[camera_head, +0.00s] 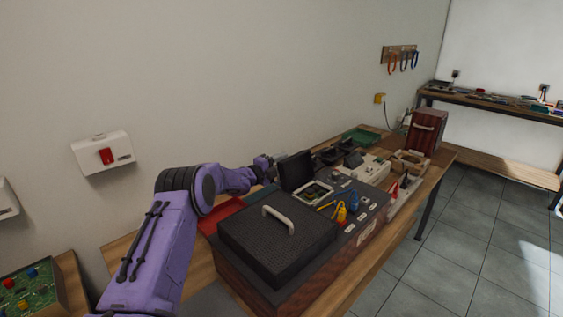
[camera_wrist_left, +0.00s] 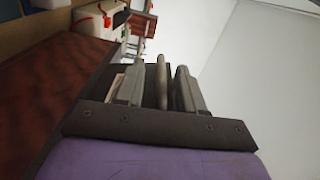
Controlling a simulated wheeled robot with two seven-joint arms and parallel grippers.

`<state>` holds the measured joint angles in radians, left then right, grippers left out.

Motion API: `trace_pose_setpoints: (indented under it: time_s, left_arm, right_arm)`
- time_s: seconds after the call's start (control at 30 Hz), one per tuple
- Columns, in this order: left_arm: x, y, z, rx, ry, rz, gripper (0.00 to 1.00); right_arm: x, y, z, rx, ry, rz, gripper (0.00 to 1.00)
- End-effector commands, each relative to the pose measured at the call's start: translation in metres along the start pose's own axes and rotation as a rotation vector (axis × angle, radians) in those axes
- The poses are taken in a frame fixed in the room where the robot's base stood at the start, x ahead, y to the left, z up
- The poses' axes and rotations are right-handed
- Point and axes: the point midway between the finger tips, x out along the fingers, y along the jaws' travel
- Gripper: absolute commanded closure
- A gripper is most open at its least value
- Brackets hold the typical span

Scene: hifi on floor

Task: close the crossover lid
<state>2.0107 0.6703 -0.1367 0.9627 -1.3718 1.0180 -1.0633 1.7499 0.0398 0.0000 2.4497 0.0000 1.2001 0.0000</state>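The crossover lid (camera_head: 296,171) is a dark square panel standing up, hinged open, at the back of a pale-framed opening (camera_head: 313,193) in the long speaker cabinet (camera_head: 239,278). My left gripper (camera_head: 266,162) is at the lid's left side, close to its edge; the head view does not show clearly whether they touch. In the left wrist view the two fingers (camera_wrist_left: 160,85) are apart. A thin grey slab (camera_wrist_left: 162,80), seen edge-on, stands between them with gaps on both sides; it looks like the lid's edge. My right gripper is out of view.
A black grille with a pale handle (camera_head: 279,220) covers the cabinet's near end. Yellow and blue tools (camera_head: 345,209) lie beside the opening. A red tray (camera_head: 221,213) lies left of the cabinet. The wall runs close behind the bench.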

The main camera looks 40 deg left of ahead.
Motion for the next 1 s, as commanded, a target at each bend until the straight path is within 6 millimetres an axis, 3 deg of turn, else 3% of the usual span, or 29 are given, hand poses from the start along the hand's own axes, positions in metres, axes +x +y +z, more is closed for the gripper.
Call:
trace_pose_setpoints:
  time_s: [0.3,0.33,0.43,0.47,0.77,1.0]
  left_arm:
    - [0.004,0.000,0.001,-0.001,-0.003,0.000,0.62]
    - [0.004,0.000,0.001,-0.001,-0.003,0.000,0.65]
    - [0.004,0.000,0.001,-0.001,-0.003,0.000,0.98]
    - [0.004,0.000,0.002,-0.001,-0.003,0.000,1.00]
    - [0.003,0.001,0.001,0.016,-0.004,0.004,1.00]
    - [0.002,-0.004,-0.009,0.125,-0.002,0.007,1.00]
  right_arm:
    - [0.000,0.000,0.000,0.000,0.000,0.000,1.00]
    - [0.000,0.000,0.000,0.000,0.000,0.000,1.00]
    - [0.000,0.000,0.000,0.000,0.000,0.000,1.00]
    - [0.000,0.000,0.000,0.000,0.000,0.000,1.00]
    - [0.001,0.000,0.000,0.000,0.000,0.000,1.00]
    - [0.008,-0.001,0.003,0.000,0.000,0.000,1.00]
